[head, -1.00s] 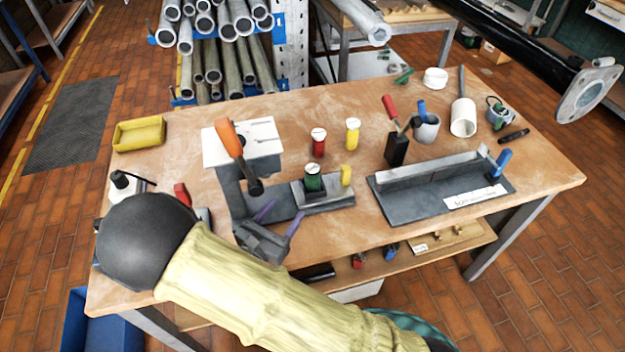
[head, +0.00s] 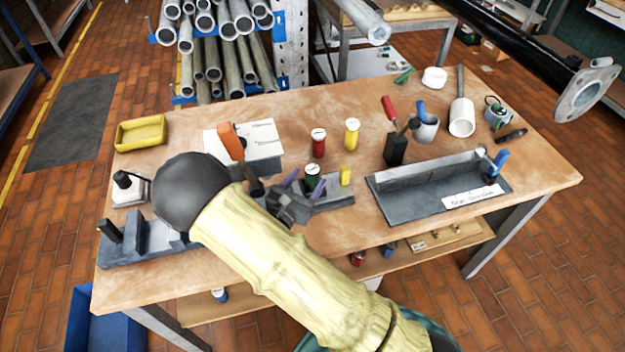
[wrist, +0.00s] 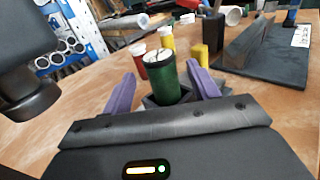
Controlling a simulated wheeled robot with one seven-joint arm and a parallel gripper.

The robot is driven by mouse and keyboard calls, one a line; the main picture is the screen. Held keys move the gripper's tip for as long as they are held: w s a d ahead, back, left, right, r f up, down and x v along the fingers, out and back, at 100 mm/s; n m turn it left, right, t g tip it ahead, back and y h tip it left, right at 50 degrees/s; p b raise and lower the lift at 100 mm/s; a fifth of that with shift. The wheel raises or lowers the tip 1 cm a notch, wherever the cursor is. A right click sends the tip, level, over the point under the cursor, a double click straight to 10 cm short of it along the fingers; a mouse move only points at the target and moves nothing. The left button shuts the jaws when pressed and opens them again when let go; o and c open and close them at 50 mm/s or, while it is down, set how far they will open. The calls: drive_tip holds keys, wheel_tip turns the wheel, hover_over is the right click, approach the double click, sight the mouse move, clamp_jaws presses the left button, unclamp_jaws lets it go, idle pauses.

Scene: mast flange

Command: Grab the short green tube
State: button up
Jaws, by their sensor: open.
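The short green tube (head: 312,172), with a white top, stands upright in a dark square socket on a grey block (head: 334,195) on the bench. In the wrist view the green tube (wrist: 165,82) shows large near the middle. My gripper (head: 306,181) is open, its two purple fingers pointing toward the tube. In the wrist view the gripper (wrist: 161,71) has one finger on each side of the tube, with visible gaps. I cannot tell how far the fingertips reach along it. The tube's foot is hidden in the socket.
A red tube (head: 318,143) and a yellow tube (head: 351,134) stand behind, and a short yellow peg (head: 345,176) stands right of the green tube. An orange-handled clamp (head: 231,141) rises at left. A dark angle tray (head: 440,188) lies right. Front right bench is clear.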

sight(316, 165)
drive_tip(key=shift+p+x, duration=0.8)
drive_tip(key=shift+x, duration=1.8)
drive_tip(key=shift+d+r, duration=0.1)
drive_tip(key=shift+r, duration=0.05)
drive_tip(key=c, duration=1.2)
drive_tip(key=shift+r, duration=0.65)
drive_tip(key=shift+s+a+r+b, duration=0.2)
drive_tip(key=shift+s+r+b, duration=0.1)
drive_tip(key=shift+r, duration=0.2)
drive_tip(key=shift+s+a+r+b, duration=0.15)
drive_tip(key=shift+s+r+b, duration=0.1)
drive_tip(key=shift+r, duration=0.25)
drive_tip(key=b+v, duration=0.2)
drive_tip(key=v, duration=1.5)
